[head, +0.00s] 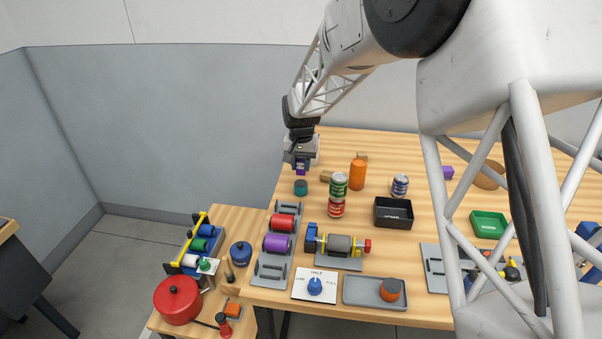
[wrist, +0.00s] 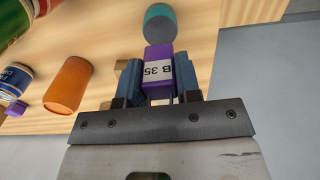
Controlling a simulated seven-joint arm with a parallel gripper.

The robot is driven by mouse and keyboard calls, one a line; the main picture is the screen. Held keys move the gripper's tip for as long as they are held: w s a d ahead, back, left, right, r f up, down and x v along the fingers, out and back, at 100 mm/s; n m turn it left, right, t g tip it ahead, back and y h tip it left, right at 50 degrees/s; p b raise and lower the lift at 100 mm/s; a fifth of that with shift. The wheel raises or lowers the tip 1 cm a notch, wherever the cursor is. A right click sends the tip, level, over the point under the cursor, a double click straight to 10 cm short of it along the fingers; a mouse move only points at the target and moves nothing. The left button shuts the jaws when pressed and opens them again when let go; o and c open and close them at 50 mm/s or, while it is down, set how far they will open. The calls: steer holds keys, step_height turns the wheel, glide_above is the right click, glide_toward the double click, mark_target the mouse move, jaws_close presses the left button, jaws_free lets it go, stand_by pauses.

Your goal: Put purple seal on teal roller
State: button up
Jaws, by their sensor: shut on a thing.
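The purple seal (wrist: 158,71) is a small purple block with a white label reading "B 35". My gripper (wrist: 159,82) is shut on it, with a blue finger on each side. In the head view the gripper (head: 300,163) is near the table's far left part, and the purple seal (head: 301,169) shows below its fingers. The teal roller (head: 301,187) is a short teal cylinder on the table, just below the seal in the head view. In the wrist view the teal roller (wrist: 160,22) lies just beyond the seal. I cannot tell whether seal and roller touch.
An orange cylinder (head: 358,175), a green can (head: 338,185) on a red can (head: 336,207), and a blue-white can (head: 400,186) stand to the right. A black tray (head: 393,212) is nearby. A rack with red and purple rollers (head: 277,242) lies in front.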

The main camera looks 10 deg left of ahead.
mark_target(301, 174)
steer(key=shift+f, duration=1.75)
steer(key=shift+f, duration=0.15)
steer(key=o, duration=0.9)
step_height(301, 174, up, 12)
steer(key=shift+r, duration=0.15)
steer(key=shift+d, duration=0.1)
